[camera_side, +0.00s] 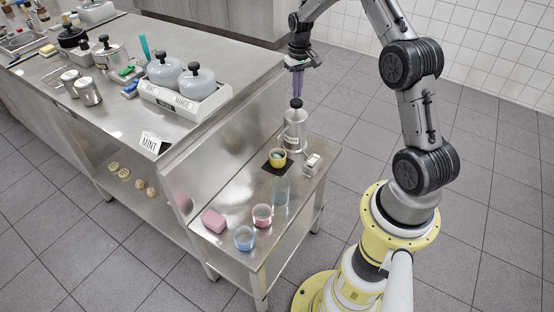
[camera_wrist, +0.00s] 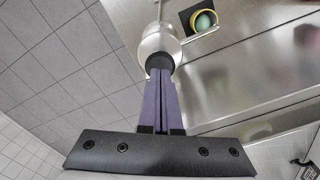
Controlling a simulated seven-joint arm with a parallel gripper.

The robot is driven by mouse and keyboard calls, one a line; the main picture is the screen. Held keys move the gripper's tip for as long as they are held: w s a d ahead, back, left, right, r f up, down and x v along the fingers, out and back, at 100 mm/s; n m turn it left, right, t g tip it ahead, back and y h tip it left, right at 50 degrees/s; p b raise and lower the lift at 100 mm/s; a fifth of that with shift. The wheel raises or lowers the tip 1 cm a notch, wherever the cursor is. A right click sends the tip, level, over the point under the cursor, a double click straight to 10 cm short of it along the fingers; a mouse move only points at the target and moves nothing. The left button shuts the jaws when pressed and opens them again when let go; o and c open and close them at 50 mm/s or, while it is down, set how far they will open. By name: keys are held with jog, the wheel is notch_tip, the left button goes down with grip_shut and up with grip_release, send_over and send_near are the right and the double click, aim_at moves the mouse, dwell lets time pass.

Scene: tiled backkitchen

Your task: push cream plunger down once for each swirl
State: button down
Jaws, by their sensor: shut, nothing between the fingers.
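The cream dispenser (camera_side: 295,131) is a steel canister with a black plunger knob (camera_side: 296,103), standing upright at the back of the low steel table. My gripper (camera_side: 298,92) is above the knob with its purple fingers shut and pointing down. In the wrist view my fingers (camera_wrist: 160,78) reach to the black knob (camera_wrist: 160,62) on the steel canister (camera_wrist: 160,38); I cannot tell whether they touch it. A yellow cup (camera_side: 277,157) with something green inside stands on a dark square beside the canister. It also shows in the wrist view (camera_wrist: 203,20).
A white dispenser-like block (camera_side: 312,165), a grey-green glass (camera_side: 280,190), a pink cup (camera_side: 262,216), a blue cup (camera_side: 244,238) and a pink block (camera_side: 214,221) stand on the low table. A "MINT" card (camera_side: 150,143) and two lidded tubs (camera_side: 181,78) are on the higher counter.

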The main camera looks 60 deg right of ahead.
aim_at(297, 101)
jog(key=shift+f, duration=0.2)
jog(key=shift+f, duration=1.35)
jog(key=shift+r, duration=1.55)
jog(key=shift+f, duration=0.15)
jog(key=shift+f, duration=1.45)
jog(key=shift+r, duration=1.6)
